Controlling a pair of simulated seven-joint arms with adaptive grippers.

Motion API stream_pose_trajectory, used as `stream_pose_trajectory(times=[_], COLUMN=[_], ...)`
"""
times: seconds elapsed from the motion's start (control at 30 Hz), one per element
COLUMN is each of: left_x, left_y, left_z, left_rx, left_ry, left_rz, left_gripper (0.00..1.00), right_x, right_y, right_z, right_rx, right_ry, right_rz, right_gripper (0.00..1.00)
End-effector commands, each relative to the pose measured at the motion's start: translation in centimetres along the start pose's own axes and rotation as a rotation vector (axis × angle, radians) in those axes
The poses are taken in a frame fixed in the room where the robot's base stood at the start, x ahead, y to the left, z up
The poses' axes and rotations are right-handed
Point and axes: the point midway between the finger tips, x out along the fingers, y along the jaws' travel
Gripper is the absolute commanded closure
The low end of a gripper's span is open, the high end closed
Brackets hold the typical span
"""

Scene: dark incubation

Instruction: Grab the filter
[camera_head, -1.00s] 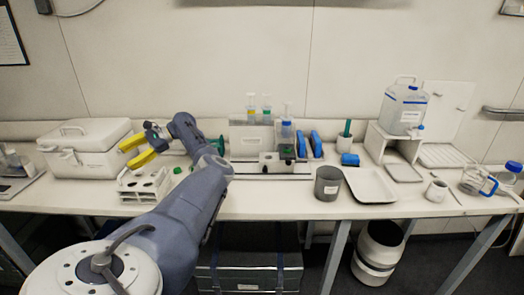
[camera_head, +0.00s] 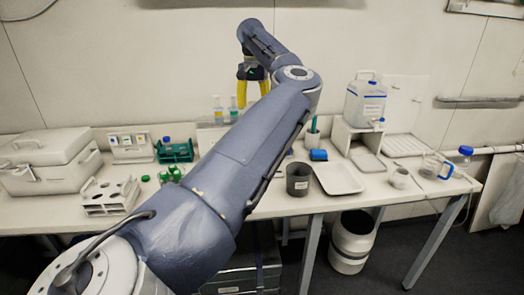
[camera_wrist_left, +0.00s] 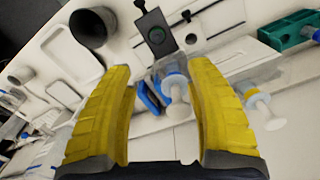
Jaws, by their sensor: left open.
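I cannot tell for sure which item is the filter. In the left wrist view, blue upright discs (camera_wrist_left: 147,97) stand beside a clear vessel with a white plunger-like top (camera_wrist_left: 176,106). Another clear syringe-like piece with a yellow band (camera_wrist_left: 258,97) is right of them. A dark plate with a green ring (camera_wrist_left: 156,37) lies beyond. My left gripper (camera_head: 252,98) is open and empty, its yellow fingers pointing down over the back middle of the bench. In the wrist view the vessel and discs appear between its fingers (camera_wrist_left: 160,65); I see no contact. My arm hides most of this spot in the head view. My right gripper is not in view.
A grey beaker (camera_head: 298,179) and a white tray (camera_head: 340,178) sit right of my arm. A green rack (camera_head: 174,151), a white tube rack (camera_head: 108,197) and a white box (camera_head: 50,163) are left. A water jug (camera_head: 365,103) stands at the back right.

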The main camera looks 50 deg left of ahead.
Motion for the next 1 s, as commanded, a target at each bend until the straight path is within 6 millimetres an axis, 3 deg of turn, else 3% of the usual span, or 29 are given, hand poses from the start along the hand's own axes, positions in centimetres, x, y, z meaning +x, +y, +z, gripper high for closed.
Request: stream_pose_trajectory(times=[0.6, 1.0], left_x=[10.0, 12.3], left_y=[0.1, 0.2], left_z=[0.0, 0.0], left_rx=[0.000, 0.001], left_ry=[-0.002, -0.001], left_rz=[0.000, 0.000], left_gripper=[0.45, 0.45], right_x=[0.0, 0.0], right_y=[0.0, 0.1], right_z=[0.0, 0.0], right_rx=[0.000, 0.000], right_ry=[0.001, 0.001], right_rz=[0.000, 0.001], right_gripper=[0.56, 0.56])
